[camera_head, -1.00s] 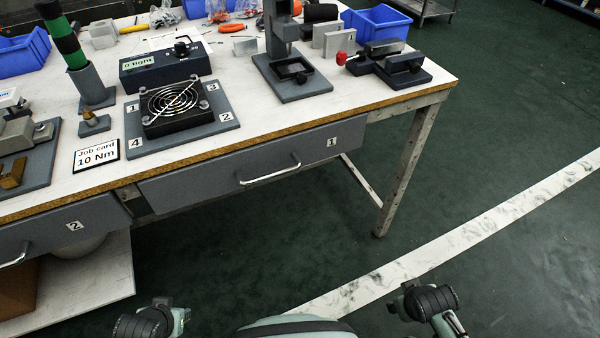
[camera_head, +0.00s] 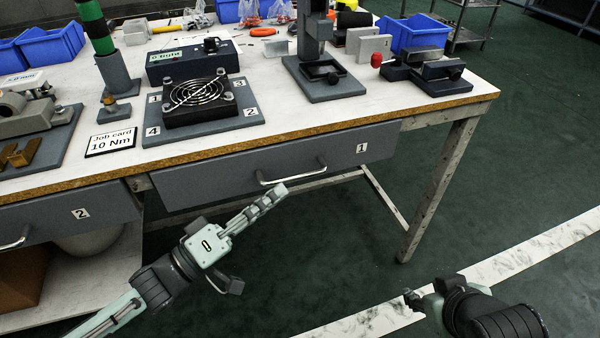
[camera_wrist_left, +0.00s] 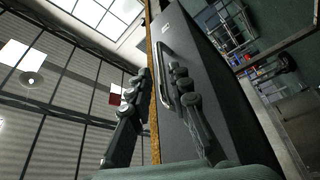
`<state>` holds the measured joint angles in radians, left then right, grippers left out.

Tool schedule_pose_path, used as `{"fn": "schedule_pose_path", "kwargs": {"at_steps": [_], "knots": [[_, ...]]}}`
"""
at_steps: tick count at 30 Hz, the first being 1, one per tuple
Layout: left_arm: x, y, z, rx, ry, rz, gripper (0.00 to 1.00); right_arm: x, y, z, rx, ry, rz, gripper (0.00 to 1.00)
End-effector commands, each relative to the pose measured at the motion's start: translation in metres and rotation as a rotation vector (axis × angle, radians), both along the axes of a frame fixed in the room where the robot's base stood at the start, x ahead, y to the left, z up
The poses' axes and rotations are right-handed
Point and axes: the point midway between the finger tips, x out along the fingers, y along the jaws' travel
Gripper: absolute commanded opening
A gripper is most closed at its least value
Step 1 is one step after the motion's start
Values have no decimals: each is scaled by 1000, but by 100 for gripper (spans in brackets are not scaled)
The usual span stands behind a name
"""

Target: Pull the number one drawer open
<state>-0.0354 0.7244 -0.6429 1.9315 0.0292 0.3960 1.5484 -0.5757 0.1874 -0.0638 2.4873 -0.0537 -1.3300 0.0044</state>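The number one drawer (camera_head: 225,182) is a grey front under the workbench with a "1" label at its right. It looks shut. Its silver bar handle (camera_head: 292,174) also shows in the left wrist view (camera_wrist_left: 170,75). My left gripper (camera_head: 256,238) is open, with one finger reaching up to just below the handle. In the left wrist view my left gripper (camera_wrist_left: 157,75) has its fingers apart, and the handle appears between them, close to the right finger. Contact cannot be told. My right gripper (camera_head: 411,298) is low at the right, away from the drawer; its fingers are unclear.
The number two drawer (camera_head: 65,218) is at the left. The bench top (camera_head: 275,115) holds a fan on a plate (camera_head: 235,122), a job card (camera_head: 111,141), fixtures and blue bins (camera_head: 413,33). A bench leg (camera_head: 440,190) stands at the right. The green floor (camera_head: 530,180) is open there.

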Motion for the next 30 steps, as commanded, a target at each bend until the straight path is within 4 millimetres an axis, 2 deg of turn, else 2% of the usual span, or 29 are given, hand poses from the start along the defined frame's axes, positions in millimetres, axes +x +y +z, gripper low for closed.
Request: {"fn": "schedule_pose_path", "kwargs": {"at_steps": [12, 17, 24, 30], "knots": [[38, -48, 14, 0, -2, 2, 19, -2, -2, -1, -5, 11, -3, 40], [44, -55, 15, 2, -1, 3, 19, -2, -2, -2, -6, 12, -3, 40], [44, -56, 15, 2, 0, 4, 19, -2, -2, -2, -6, 13, -3, 40], [44, -56, 15, 3, -1, 4, 0, -2, -2, -2, -6, 13, -3, 40]]}}
